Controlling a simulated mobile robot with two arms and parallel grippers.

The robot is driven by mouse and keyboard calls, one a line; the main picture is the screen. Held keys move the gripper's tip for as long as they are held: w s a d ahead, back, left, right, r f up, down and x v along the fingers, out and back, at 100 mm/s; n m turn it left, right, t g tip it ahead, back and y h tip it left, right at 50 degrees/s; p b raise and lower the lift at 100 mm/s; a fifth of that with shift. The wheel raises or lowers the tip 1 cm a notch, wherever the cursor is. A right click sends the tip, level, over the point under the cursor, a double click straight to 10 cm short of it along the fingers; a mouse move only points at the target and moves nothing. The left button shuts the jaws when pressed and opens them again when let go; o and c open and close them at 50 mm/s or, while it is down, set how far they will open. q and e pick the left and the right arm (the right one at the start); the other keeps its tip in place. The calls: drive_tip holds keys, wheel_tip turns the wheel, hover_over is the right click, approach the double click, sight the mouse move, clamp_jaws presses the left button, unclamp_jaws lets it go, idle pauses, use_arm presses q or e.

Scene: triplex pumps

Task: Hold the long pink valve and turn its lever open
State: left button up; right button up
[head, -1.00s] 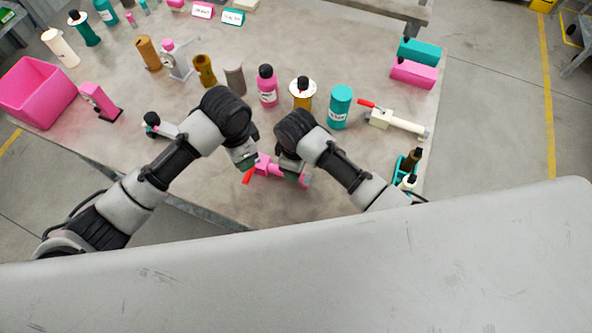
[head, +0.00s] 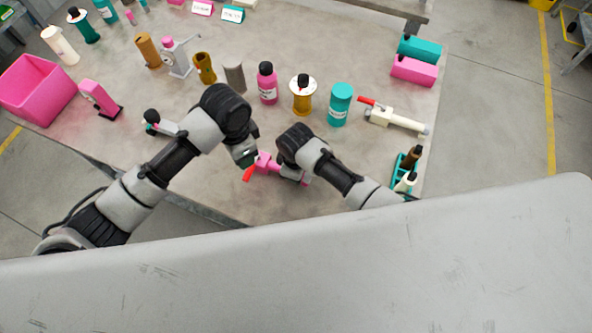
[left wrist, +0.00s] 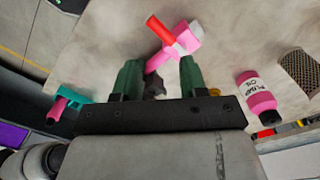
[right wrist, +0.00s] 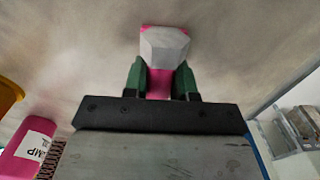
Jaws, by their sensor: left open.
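The long pink valve (head: 265,164) lies near the front edge of the table, with its red lever (head: 249,173) at its left end. My right gripper (head: 291,177) is over the valve body; in the right wrist view its green fingers (right wrist: 160,80) close around the pink body (right wrist: 158,86), with a grey end piece beyond. My left gripper (head: 249,163) is just above the lever end. In the left wrist view its fingers (left wrist: 160,78) are apart and empty, with the red lever (left wrist: 160,30) and pink valve end (left wrist: 190,38) ahead of them. Contact with the lever is not visible.
A cream valve with a red lever (head: 395,118) lies to the right. A teal tray (head: 398,172) with bottles is near the right edge. A pink bin (head: 38,90) stands far left.

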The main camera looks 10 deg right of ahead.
clamp_jaws()
